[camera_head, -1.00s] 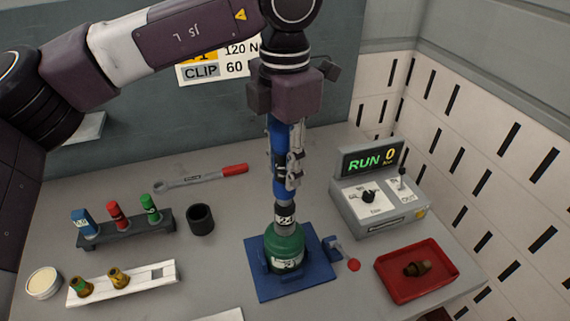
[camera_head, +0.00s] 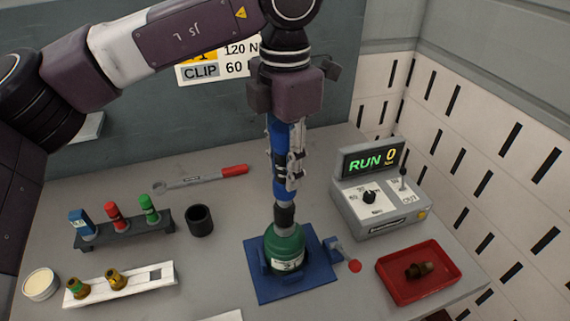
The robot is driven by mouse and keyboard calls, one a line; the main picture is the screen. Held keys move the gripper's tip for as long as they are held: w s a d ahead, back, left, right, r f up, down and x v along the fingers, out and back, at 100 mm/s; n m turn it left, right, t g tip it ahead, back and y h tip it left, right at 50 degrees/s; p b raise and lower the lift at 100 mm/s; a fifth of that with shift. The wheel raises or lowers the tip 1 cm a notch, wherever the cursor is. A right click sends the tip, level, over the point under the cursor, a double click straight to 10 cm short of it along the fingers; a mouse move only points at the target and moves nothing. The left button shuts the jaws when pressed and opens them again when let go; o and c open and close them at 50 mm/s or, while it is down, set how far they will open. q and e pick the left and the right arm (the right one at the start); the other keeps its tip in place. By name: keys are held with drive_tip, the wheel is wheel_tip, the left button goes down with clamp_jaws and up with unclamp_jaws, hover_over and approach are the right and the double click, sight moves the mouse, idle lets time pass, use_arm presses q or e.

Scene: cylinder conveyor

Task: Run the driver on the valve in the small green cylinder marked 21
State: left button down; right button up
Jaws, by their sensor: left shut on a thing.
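The small green cylinder (camera_head: 285,243) stands upright in a blue clamp base (camera_head: 319,284) on the bench, with a light label on its front. Its valve is hidden under the dark socket end of a blue driver (camera_head: 279,187). The driver stands upright over the cylinder's neck. My left gripper (camera_head: 288,165) points straight down from above and is shut on the blue driver. A control box (camera_head: 382,201) at right has a display reading "RUN 0", a knob and a lever switch. My right gripper is not in view.
A rack (camera_head: 126,236) with blue, red and green pieces stands at left, near a black cup (camera_head: 200,220). A white holder (camera_head: 121,286) carries brass valves. A red-handled wrench (camera_head: 202,178) lies behind. A red tray (camera_head: 397,289) holds a brown fitting.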

sight(284, 136)
use_arm(q)
drive_tip(key=shift+f+b, duration=0.1)
drive_tip(key=shift+b, duration=0.4)
idle(0.8)
drive_tip(key=shift+r+p, duration=2.1)
drive_tip(key=shift+r, duration=1.05)
drive_tip(key=shift+a+f, duration=0.1)
